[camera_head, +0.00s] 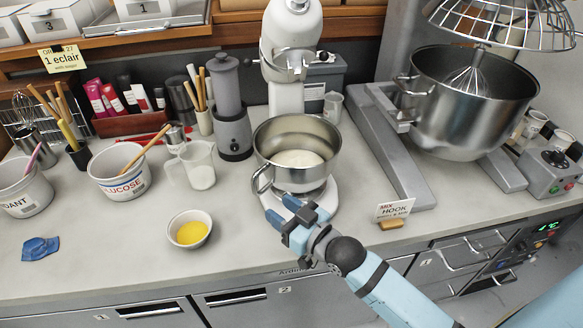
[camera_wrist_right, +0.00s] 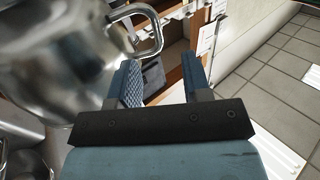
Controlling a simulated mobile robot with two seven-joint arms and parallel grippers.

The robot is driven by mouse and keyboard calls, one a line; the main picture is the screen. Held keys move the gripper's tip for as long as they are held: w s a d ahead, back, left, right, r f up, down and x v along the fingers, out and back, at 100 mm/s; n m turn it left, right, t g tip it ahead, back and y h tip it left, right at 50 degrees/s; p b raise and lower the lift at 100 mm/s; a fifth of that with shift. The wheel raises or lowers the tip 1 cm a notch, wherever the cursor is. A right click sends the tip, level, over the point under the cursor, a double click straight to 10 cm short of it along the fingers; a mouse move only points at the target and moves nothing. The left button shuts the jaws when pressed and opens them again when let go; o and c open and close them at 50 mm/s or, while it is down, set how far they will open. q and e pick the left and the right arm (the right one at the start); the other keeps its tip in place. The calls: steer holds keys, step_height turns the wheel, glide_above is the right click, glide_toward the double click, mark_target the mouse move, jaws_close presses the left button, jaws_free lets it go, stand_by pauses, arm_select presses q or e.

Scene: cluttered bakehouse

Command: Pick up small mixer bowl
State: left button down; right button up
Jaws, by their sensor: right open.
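The small mixer bowl (camera_head: 279,176) is a shiny steel bowl with a side handle, standing on the white stand mixer (camera_head: 289,95). Something pale lies inside it. In the head view its handle (camera_head: 262,181) points to the lower left. In the right wrist view the bowl (camera_wrist_right: 60,60) fills the upper left and its handle (camera_wrist_right: 150,32) curves out just beyond the fingers. My right gripper (camera_head: 285,207) is open and empty, just in front of and below the handle; it also shows in the right wrist view (camera_wrist_right: 168,82). My left gripper is not in view.
A large steel mixer bowl (camera_head: 460,105) stands at the right. A small bowl of yellow liquid (camera_head: 189,229), a clear jug (camera_head: 199,166) and a glucose tub (camera_head: 119,172) stand to the left. The grey blender (camera_head: 232,110) is close behind left. The front left counter is mostly clear.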

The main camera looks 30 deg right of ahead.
mark_target(256, 190)
steer(key=x, duration=0.4)
steer(key=shift+d, duration=0.1)
steer(key=shift+p+x, duration=0.6)
steer(key=shift+x, duration=2.15)
steer(key=shift+d, duration=0.15)
steer(key=shift+c, duration=0.2)
jaws_close()
steer(key=shift+s+f, duration=0.1)
